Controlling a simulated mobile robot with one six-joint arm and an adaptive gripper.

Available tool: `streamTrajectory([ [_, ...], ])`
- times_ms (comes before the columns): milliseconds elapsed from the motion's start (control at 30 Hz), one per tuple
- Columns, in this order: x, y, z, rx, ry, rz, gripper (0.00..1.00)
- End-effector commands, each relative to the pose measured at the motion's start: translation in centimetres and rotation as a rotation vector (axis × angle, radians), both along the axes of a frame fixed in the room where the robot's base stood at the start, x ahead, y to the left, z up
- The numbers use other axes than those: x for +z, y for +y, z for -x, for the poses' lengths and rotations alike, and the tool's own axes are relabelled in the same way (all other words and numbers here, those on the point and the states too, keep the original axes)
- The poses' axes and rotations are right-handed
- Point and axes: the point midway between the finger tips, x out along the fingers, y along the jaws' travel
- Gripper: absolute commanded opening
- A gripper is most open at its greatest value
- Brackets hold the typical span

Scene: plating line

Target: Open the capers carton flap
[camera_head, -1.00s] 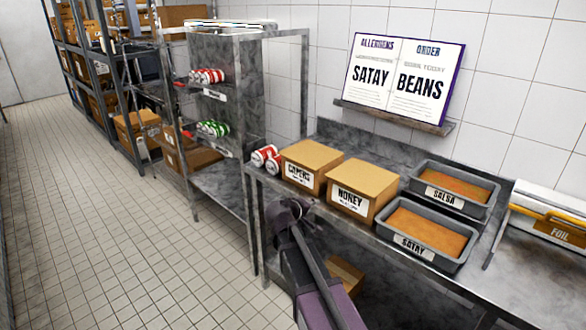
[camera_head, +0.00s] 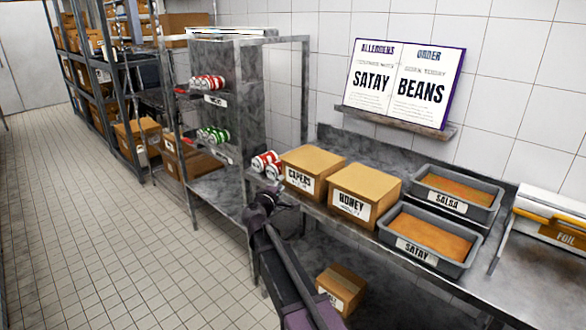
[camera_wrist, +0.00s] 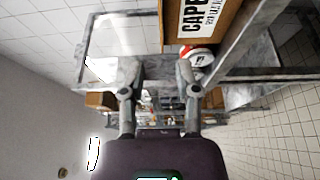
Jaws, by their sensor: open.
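The capers carton (camera_head: 311,170) is a closed brown box with a white label, standing at the left end of the steel counter. Its top looks shut. Part of it, with its label, also shows at the top of the wrist view (camera_wrist: 224,16). My gripper (camera_head: 270,192) is at the counter's front left edge, just left of the carton and apart from it. In the wrist view my gripper (camera_wrist: 158,72) has its two fingers spread, with nothing between them. Whether the fingertips touch the counter edge I cannot tell.
A honey carton (camera_head: 362,192) stands right of the capers carton. Red and white cans (camera_head: 266,163) lie left of it. Satay (camera_head: 428,238) and salsa (camera_head: 455,194) trays are further right.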

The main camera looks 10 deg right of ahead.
Motion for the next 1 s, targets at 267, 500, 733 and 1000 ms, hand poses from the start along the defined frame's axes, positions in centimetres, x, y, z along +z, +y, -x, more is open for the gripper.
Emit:
streamTrajectory([
  [267, 0.0, -0.8, -1.3, -0.003, 0.001, -0.001, 0.41],
  [500, 0.0, -2.4, -3.9, -0.003, 0.000, -0.001, 0.41],
  [733, 0.0, -4.3, -7.0, -0.004, 0.000, -0.001, 0.41],
  [1000, 0.0, -6.3, -10.2, -0.004, 0.000, -0.001, 0.41],
])
